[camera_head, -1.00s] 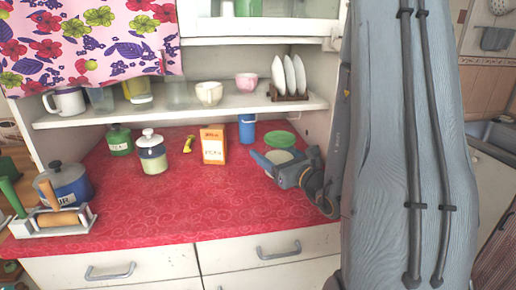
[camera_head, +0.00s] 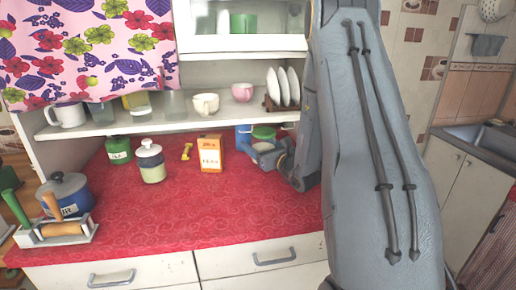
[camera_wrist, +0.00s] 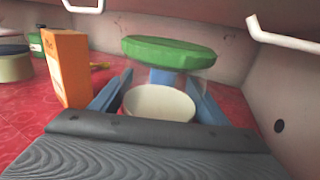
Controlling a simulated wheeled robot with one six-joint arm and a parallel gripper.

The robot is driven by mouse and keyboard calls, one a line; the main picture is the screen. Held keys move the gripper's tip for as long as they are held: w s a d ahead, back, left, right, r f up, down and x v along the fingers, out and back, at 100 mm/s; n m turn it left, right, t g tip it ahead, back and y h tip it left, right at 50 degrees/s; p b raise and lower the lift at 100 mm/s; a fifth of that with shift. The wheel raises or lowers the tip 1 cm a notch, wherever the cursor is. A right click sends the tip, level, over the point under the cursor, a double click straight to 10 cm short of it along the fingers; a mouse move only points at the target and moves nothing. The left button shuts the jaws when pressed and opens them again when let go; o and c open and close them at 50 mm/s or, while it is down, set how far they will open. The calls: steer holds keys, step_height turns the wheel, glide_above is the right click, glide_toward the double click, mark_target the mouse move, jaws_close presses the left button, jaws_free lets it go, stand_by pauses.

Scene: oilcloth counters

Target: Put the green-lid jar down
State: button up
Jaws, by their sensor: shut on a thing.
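The green-lid jar (camera_head: 263,133) is at the back right of the red counter in the head view. It has a flat green lid (camera_wrist: 168,53), a clear body and pale contents (camera_wrist: 158,102) in the wrist view. My gripper (camera_head: 262,152) is shut on the jar, with one finger on each side of its body in the wrist view (camera_wrist: 157,100). The jar looks upright. Its base is hidden behind my gripper, so I cannot tell whether it touches the counter.
An orange box (camera_head: 210,153), a white-lidded jar (camera_head: 151,162) and a dark green jar (camera_head: 119,150) stand further left. A shelf (camera_head: 150,125) overhangs the back.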

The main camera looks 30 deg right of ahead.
steer(key=shift+f+p, duration=0.3)
steer(key=shift+f, duration=0.75)
steer(key=shift+f, duration=0.15)
steer(key=o, duration=1.6)
steer(key=shift+c, duration=0.2)
steer(key=shift+s+d, duration=0.1)
steer(key=shift+s, duration=0.25)
steer(key=s+b, duration=0.1)
steer(key=s, duration=0.2)
steer(key=s+b, duration=0.1)
steer(key=s, duration=0.3)
steer(key=s+d+b, duration=0.1)
steer(key=s, duration=0.3)
steer(key=shift+s+d, duration=0.1)
steer(key=shift+s, duration=0.1)
